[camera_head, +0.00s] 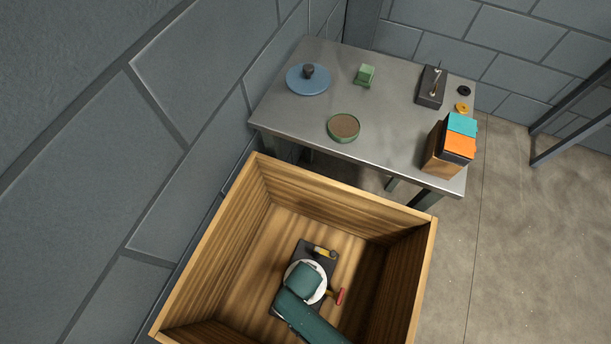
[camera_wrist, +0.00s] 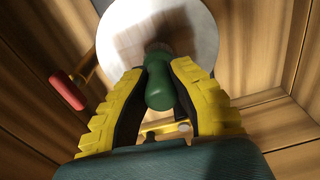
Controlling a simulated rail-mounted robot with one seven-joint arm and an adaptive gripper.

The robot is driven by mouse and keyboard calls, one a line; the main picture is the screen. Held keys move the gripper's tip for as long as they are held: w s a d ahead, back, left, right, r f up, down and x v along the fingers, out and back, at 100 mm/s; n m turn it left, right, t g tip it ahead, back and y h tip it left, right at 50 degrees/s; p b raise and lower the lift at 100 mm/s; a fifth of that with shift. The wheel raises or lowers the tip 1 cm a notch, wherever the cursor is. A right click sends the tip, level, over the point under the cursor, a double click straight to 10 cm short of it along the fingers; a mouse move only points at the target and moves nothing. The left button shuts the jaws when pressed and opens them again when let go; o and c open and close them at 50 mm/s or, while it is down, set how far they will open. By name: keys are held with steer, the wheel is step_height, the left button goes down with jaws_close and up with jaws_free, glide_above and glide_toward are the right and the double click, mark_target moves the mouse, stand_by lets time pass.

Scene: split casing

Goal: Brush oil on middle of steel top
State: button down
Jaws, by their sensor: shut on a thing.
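The steel top (camera_head: 292,268) is a pale round disc on a dark base (camera_head: 322,256) inside the deep wooden crate. It fills the upper middle of the wrist view (camera_wrist: 125,42). My gripper (camera_wrist: 157,85) has its yellow fingers shut on a green-handled brush (camera_wrist: 158,85). The brush's dark bristles (camera_wrist: 157,47) point at the disc, over its inner area; I cannot tell whether they touch. In the head view my gripper's green body covers much of the disc, and the fingers and brush are hidden. No oil can be made out on the visible disc.
Wooden crate walls (camera_head: 212,240) surround the work. A red handle (camera_head: 340,296) and a yellow-handled part (camera_head: 323,252) stick out beside the disc. The table (camera_head: 300,125) beyond holds a green dish (camera_head: 343,128), a blue lid (camera_head: 305,82) and an orange-teal box (camera_head: 447,146).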

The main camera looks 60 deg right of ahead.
steer(key=shift+w+d, duration=0.45)
steer(key=shift+d, duration=0.15)
steer(key=shift+w+d, duration=0.4)
steer(key=shift+d, duration=0.2)
steer(key=shift+w+a+f+b, duration=0.15)
steer(key=shift+w+b, duration=0.1)
steer(key=shift+w, duration=0.5)
steer(key=shift+w+a+r+b, duration=0.1)
steer(key=shift+w+b, duration=0.1)
steer(key=shift+w, duration=0.5)
steer(key=shift+w+a, duration=0.1)
steer(key=shift+w, duration=0.05)
steer(key=shift+s+d+r+p, duration=0.1)
steer(key=shift+s+r+p, duration=0.05)
steer(key=shift+s+p, duration=0.55)
steer(key=shift+s+d+r+p, duration=0.1)
steer(key=shift+s+r+p, duration=0.05)
steer(key=shift+s+p, duration=0.5)
steer(key=shift+s+d+f, duration=0.2)
steer(key=shift+s+f, duration=0.05)
step_height(320, 180, up, 9)
steer(key=p, duration=0.9)
steer(key=shift+p, duration=0.35)
